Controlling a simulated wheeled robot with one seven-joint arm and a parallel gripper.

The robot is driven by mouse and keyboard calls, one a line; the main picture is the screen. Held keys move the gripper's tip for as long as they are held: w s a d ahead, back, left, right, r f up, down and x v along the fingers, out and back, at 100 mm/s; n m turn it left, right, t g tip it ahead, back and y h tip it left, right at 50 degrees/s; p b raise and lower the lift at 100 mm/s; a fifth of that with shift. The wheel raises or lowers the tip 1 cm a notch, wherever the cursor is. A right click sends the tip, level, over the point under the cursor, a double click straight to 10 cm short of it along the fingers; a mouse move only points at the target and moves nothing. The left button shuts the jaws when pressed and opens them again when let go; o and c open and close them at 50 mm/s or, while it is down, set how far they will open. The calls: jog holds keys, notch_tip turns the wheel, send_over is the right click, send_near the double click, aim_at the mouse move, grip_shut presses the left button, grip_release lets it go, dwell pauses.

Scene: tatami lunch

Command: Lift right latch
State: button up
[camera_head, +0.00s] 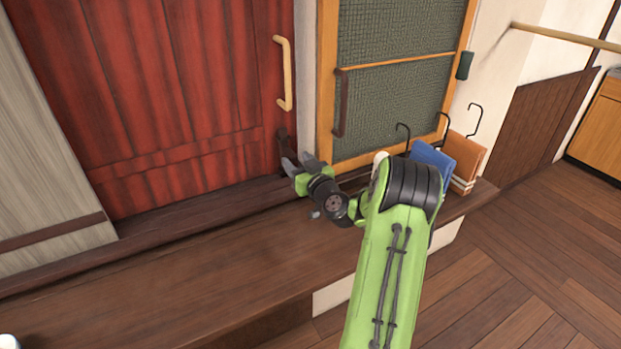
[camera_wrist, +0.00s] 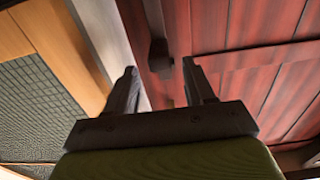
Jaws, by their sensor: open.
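A dark wooden latch (camera_head: 284,143) is at the lower right edge of the red plank door (camera_head: 190,90), below the pale door handle (camera_head: 285,75). My gripper (camera_head: 299,162) is open beside the latch's lower part, which it partly hides. In the wrist view, the latch (camera_wrist: 159,54) is a dark bar with a thicker block at its end. It appears beyond my two fingertips (camera_wrist: 160,68), in line with the gap between them. I see nothing held between the fingers, and cannot tell whether a finger touches the latch.
A wooden step (camera_head: 190,265) runs below the door and under my arm. A green-panelled door (camera_head: 390,100) with an orange frame stands to the right. Blue (camera_head: 432,160) and orange (camera_head: 463,158) items stand near it beside dark hooks. The wooden floor (camera_head: 510,270) at right is clear.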

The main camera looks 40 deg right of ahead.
jog(key=b+v, duration=0.2)
jog(key=v, duration=0.8)
jog(key=shift+b, duration=0.3)
jog(key=shift+s+a, duration=0.1)
